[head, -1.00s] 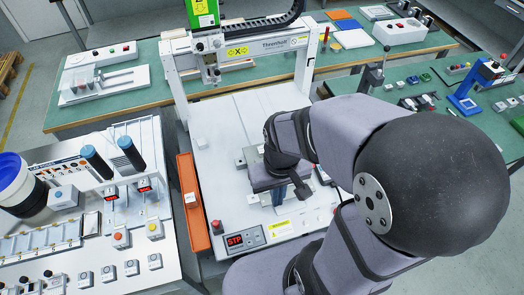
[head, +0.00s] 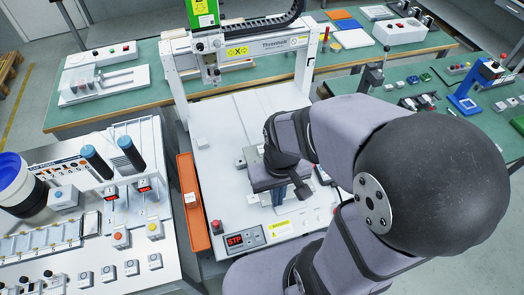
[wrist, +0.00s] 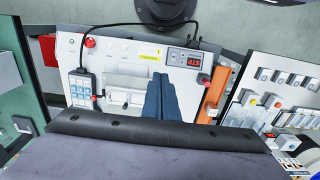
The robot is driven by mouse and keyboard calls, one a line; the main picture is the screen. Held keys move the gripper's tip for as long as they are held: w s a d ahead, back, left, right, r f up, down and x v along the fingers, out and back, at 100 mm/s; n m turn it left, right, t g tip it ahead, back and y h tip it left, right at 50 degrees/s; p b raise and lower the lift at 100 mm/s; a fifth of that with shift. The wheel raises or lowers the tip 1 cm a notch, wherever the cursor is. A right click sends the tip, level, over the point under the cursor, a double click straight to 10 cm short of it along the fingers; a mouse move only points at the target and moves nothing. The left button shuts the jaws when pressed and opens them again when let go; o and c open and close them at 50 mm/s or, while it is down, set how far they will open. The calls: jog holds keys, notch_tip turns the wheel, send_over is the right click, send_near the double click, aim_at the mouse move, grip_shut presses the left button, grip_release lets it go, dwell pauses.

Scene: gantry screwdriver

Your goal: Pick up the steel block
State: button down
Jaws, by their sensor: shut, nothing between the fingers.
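My gripper (wrist: 160,112) shows in the wrist view as dark blue fingers lying together, with nothing seen between them. In the head view the gripper (head: 280,202) points down over the white machine bed (head: 225,125), largely under my wrist. A light grey metal piece (wrist: 124,97) sits just left of the fingers in the wrist view, apart from them in the picture. I cannot tell for sure whether it is the steel block. In the head view a grey piece (head: 251,154) shows on the bed beside my wrist, partly hidden by it.
A white gantry (head: 250,50) with a green-topped screwdriver head (head: 208,45) spans the back of the bed. A red display panel (head: 245,238) is at the front. An orange tray (head: 191,215) lies along the left side. A keypad pendant (wrist: 80,87) with a cable is in the wrist view.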

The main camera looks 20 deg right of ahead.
jog(key=c, duration=1.3)
grip_release()
